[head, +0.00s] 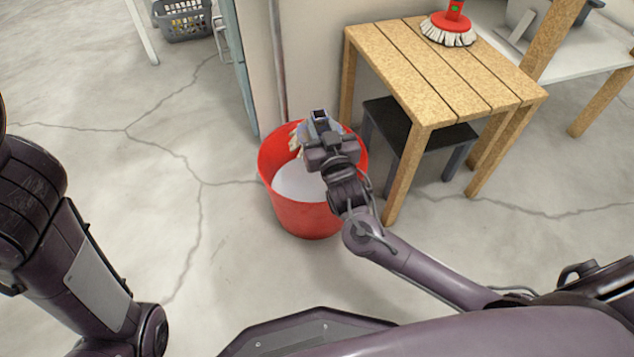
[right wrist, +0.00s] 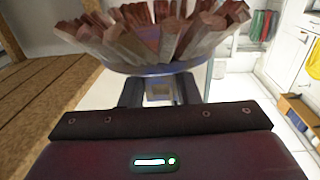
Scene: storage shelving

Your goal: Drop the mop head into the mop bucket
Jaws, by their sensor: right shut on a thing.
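A red bucket (head: 305,222) with a pale inside stands on the floor in the middle of the head view. My right gripper (head: 318,122) is over its far part, shut on the mop head, and hides part of the rim. Only a pale yellowish bit of the mop head (head: 296,139) shows there. In the right wrist view, the mop head (right wrist: 165,40) is a round plate with thick reddish-brown strands, just beyond the gripper (right wrist: 158,92). I cannot tell whether it touches the bucket. Of my left arm, only links show; its gripper is out of view.
A wooden table (head: 440,70) stands right of the bucket, with a red brush with white bristles (head: 449,30) on top. A dark stool (head: 415,128) is under it. A wall post (head: 262,65) is close behind the bucket. A grey basket (head: 184,18) is far left. The left floor is clear.

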